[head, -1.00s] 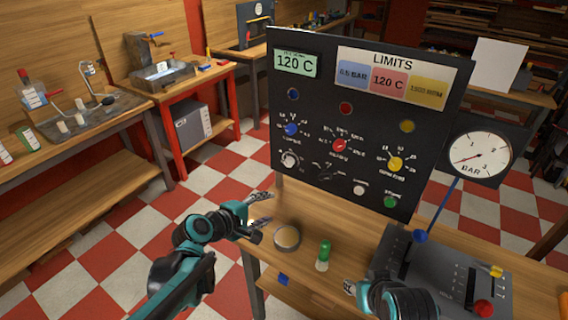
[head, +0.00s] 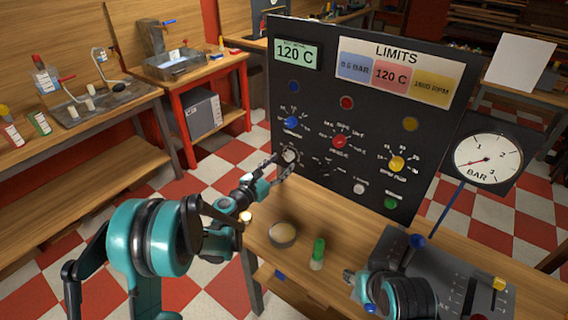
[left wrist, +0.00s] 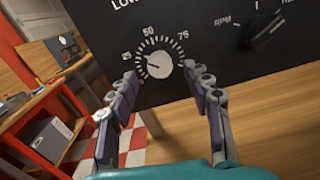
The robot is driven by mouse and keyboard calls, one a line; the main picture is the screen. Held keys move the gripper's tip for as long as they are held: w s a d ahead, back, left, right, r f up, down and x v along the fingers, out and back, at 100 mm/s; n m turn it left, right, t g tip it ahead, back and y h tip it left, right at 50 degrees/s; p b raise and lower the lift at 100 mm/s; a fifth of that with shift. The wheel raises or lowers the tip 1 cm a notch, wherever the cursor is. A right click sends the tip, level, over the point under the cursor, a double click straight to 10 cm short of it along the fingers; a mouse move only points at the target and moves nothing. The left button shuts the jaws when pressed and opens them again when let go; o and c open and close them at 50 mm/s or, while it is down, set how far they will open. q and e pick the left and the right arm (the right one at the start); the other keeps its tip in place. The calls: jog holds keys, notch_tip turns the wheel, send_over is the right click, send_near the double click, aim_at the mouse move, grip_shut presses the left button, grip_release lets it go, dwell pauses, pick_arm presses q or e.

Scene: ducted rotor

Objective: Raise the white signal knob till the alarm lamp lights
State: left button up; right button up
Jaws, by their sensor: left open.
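The white knob (left wrist: 160,65) sits low on the black panel, within a dial marked 25, 50 and 75. Its dark pointer mark is toward the left, near 25. In the head view the knob (head: 290,156) is at the panel's lower left, partly behind my gripper. My left gripper (head: 280,163) is open in front of it. In the left wrist view the fingers (left wrist: 164,76) stand apart on either side of the knob; contact is not visible. The blue (head: 293,87), red (head: 346,103) and yellow (head: 410,124) lamps look dark. My right gripper (head: 352,276) is low right, its jaws unclear.
Blue (head: 291,123), red (head: 339,141) and yellow (head: 397,163) knobs are on the panel. A round dish (head: 282,236) and a green-topped piece (head: 318,252) stand on the bench. A lever box (head: 450,270) and BAR gauge (head: 487,159) are at right.

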pick_arm(q)
jog(key=shift+x, duration=1.2)
jog(key=shift+c, duration=0.2)
grip_shut()
jog(key=shift+m+b, duration=0.35)
jog(key=shift+m, duration=0.95)
jog(key=shift+o, duration=0.2)
grip_release()
jog(key=shift+s+a, duration=0.1)
